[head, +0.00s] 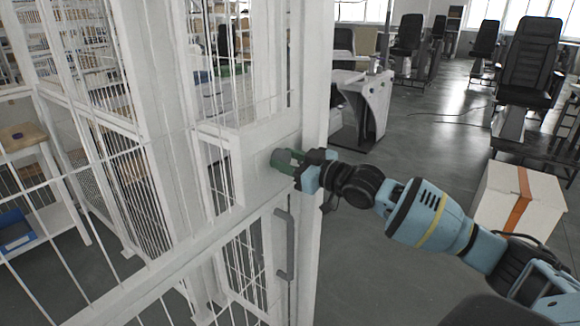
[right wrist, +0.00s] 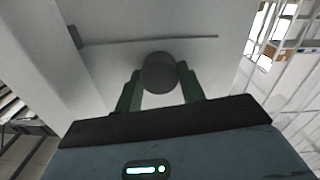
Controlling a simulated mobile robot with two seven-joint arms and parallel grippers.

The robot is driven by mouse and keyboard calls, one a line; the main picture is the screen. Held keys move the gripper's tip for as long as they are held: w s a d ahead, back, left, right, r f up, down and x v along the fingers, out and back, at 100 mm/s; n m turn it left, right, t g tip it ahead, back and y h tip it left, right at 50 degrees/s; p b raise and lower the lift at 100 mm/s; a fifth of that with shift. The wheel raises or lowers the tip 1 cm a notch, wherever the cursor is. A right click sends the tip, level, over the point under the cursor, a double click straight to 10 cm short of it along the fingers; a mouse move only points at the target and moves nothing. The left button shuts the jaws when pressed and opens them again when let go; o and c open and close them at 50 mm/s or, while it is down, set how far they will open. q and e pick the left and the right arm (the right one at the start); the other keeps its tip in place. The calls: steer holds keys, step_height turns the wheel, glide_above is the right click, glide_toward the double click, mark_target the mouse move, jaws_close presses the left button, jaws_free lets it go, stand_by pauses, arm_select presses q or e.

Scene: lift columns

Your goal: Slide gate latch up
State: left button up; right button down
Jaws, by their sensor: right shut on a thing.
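The gate (head: 255,135) is a white frame with thin vertical bars and a solid plate at latch height. The latch knob (right wrist: 159,72) is dark grey and round and sticks out from this plate. My right gripper (head: 288,161) reaches the plate from the right. In the right wrist view its two green fingers (right wrist: 160,88) stand on either side of the knob, shut on it. In the head view the fingers partly hide the knob. A thin dark slot line (right wrist: 150,40) runs across the plate beyond the knob. My left gripper is not in view.
A grey vertical pull handle (head: 284,246) sits on the gate below the latch. A white post (head: 315,130) stands just right of it. A white box with an orange stripe (head: 520,203) and black chairs (head: 530,58) are at the right. Open floor lies between.

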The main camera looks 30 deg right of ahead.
steer(key=shift+r, duration=0.5)
steer(key=c, duration=1.1)
jaws_free()
steer(key=shift+o, duration=1.2)
steer(key=shift+f, duration=0.2)
steer(key=shift+f, duration=0.1)
steer(key=shift+s+d, duration=0.25)
steer(key=shift+s, duration=0.25)
steer(key=v, duration=0.6)
steer(key=shift+s, duration=0.3)
steer(key=shift+d, duration=0.1)
